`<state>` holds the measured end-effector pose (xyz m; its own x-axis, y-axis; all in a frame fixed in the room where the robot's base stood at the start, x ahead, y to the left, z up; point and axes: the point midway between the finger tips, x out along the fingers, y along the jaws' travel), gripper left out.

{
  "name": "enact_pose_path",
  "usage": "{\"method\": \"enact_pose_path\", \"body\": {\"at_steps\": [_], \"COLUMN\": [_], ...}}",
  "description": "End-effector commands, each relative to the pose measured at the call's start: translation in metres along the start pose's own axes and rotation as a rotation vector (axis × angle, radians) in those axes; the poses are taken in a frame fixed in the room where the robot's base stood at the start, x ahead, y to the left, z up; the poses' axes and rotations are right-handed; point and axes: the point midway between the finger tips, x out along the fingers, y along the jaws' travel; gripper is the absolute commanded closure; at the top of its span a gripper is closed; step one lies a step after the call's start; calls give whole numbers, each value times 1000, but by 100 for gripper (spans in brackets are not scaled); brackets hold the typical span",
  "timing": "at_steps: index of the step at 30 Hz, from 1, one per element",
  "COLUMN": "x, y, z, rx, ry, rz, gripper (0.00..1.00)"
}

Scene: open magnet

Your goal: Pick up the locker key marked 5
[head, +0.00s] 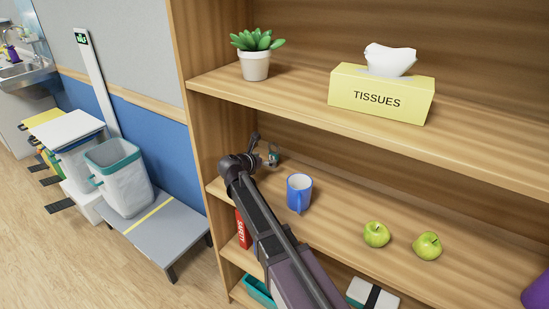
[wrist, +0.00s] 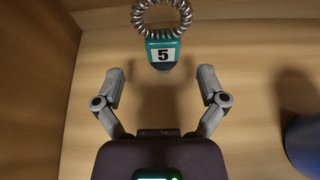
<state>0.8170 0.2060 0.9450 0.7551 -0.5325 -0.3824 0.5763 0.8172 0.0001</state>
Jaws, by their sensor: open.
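The locker key (wrist: 163,68) has a teal head with a white label marked 5 and a coiled silver wrist loop (wrist: 161,15) above it. In the wrist view it is at the top centre, ahead of my gripper (wrist: 161,83) and roughly midway between the fingertips. My gripper is open, with a finger on each side and nothing held. In the head view the key (head: 273,157) is small, beside my gripper (head: 262,150) at the left end of the middle shelf. I cannot tell whether the key touches the shelf or hangs.
A blue mug (head: 299,193) stands on the middle shelf (head: 340,222), just right of my gripper. Two green apples (head: 376,234) lie farther right. The shelf unit's left side panel (head: 220,130) is close by. Above are a potted plant (head: 255,62) and a tissue box (head: 381,95).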

Motion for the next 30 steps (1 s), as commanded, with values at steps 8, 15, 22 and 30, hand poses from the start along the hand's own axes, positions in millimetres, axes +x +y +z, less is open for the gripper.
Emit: {"method": "enact_pose_path", "body": {"at_steps": [8, 15, 22, 30], "x": [26, 48, 50, 50], "y": [-3, -3, -3, -3], "z": [0, 1, 2, 2], "rx": [1, 0, 0, -1], "ry": [0, 0, 0, 0], "rz": [-1, 1, 2, 2], "gripper": [9, 9, 9, 9]}}
